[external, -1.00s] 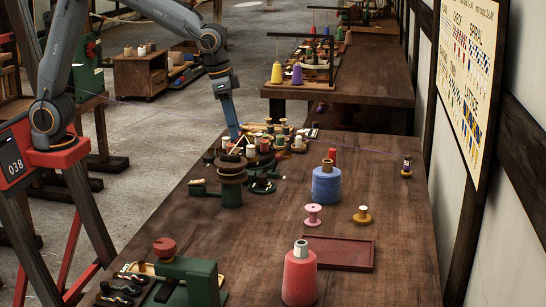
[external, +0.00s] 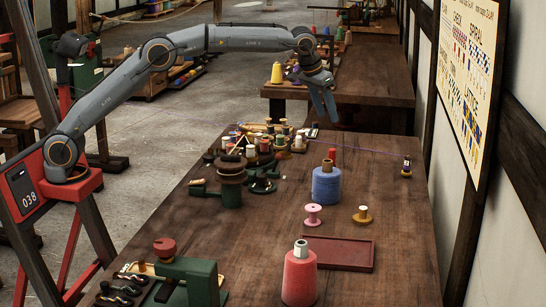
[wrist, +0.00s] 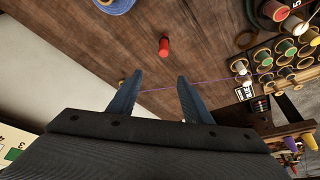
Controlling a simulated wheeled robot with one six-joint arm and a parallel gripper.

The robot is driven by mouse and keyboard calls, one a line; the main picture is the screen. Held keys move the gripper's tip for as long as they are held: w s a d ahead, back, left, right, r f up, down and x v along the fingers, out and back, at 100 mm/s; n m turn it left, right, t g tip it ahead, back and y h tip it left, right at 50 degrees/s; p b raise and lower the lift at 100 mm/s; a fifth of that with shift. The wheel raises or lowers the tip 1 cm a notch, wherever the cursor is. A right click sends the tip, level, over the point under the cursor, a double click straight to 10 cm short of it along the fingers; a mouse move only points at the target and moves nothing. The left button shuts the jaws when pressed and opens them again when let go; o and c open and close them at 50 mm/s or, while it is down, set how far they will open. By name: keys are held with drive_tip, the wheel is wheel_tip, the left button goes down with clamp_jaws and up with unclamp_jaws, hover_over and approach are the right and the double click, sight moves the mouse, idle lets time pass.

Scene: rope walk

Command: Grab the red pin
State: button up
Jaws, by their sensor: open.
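The red pin (external: 332,154) stands on the table just behind the large blue thread spool (external: 326,186) in the external view; its lower part is hidden by the spool. In the wrist view the red pin (wrist: 164,46) stands alone on the bare wood, ahead of the fingers and roughly between them. My gripper (external: 326,118) is above the far part of the table, beyond the pin and clear of it. In the wrist view my gripper (wrist: 158,82) has its two fingers spread wide with nothing between them.
A purple thread (wrist: 212,82) runs across the table below my fingers to a small dark bobbin (external: 406,166). A rack of small spools (external: 270,145) stands left of the pin. A red tray (external: 338,253) and a red spool (external: 299,277) are nearer the camera.

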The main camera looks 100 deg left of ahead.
approach(330, 150)
drive_tip(key=x, duration=0.5)
drive_tip(key=shift+w+a+f, duration=0.1)
drive_tip(key=shift+w+f, duration=0.1)
drive_tip(key=shift+f, duration=0.15)
drive_tip(key=shift+p+x, duration=0.45)
drive_tip(key=shift+x, duration=3.1)
drive_tip(key=shift+s, duration=0.15)
drive_tip(key=c, duration=1.1)
